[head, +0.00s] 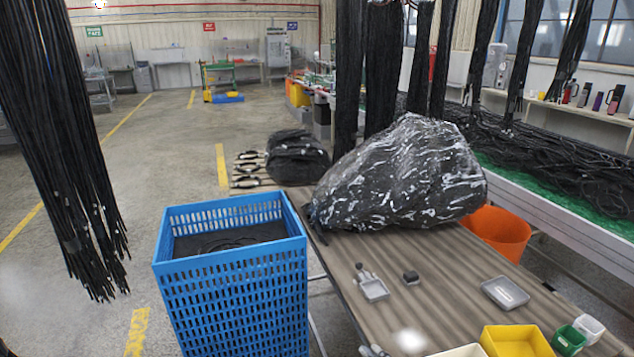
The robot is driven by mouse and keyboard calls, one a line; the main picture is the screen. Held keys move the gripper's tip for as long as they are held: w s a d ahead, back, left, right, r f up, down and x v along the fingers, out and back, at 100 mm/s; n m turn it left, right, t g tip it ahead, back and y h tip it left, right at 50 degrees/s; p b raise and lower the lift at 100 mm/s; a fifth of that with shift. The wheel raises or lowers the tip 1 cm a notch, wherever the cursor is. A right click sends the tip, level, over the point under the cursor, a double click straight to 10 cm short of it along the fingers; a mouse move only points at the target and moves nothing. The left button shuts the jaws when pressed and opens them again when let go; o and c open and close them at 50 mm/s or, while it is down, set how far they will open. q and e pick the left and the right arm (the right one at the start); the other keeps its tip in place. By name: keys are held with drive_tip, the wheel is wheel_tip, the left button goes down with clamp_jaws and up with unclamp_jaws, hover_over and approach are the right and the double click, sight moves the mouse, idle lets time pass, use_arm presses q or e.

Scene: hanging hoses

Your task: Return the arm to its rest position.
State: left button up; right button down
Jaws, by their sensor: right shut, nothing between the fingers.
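Only a small grey part of my right gripper (373,350) shows at the bottom edge, by the near edge of the brown ridged table (440,275). It is shut and empty; most of it and its arm are out of frame. My left gripper is not in view. Black hoses hang in a bundle (62,150) at the left and in more bundles (383,70) at the upper middle and right, apart from the gripper.
A blue perforated crate (235,300) stands left of the table. A large wrapped black bundle (400,180) lies on the table's far end. Small trays (505,293) and a yellow bin (515,341) are at the right front. An orange bucket (498,232) stands behind. Floor at the left is clear.

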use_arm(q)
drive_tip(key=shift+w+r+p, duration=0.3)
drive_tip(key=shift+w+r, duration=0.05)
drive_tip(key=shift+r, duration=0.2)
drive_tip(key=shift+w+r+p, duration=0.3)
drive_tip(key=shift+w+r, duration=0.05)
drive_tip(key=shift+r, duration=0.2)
use_arm(e)
drive_tip(key=s+d+f+m+g+h, duration=0.2)
drive_tip(key=s+f+m, duration=0.2)
drive_tip(key=s, duration=0.5)
drive_tip(key=s+d+f+m+g+h, duration=0.2)
drive_tip(key=s+f+m, duration=0.3)
drive_tip(key=s+f, duration=0.4)
drive_tip(key=s+d+f+m+g+h, duration=0.2)
drive_tip(key=s+f+m, duration=0.2)
drive_tip(key=s+f, duration=0.3)
drive_tip(key=s, duration=0.4)
drive_tip(key=shift+s+d, duration=0.15)
drive_tip(key=shift+d, duration=0.25)
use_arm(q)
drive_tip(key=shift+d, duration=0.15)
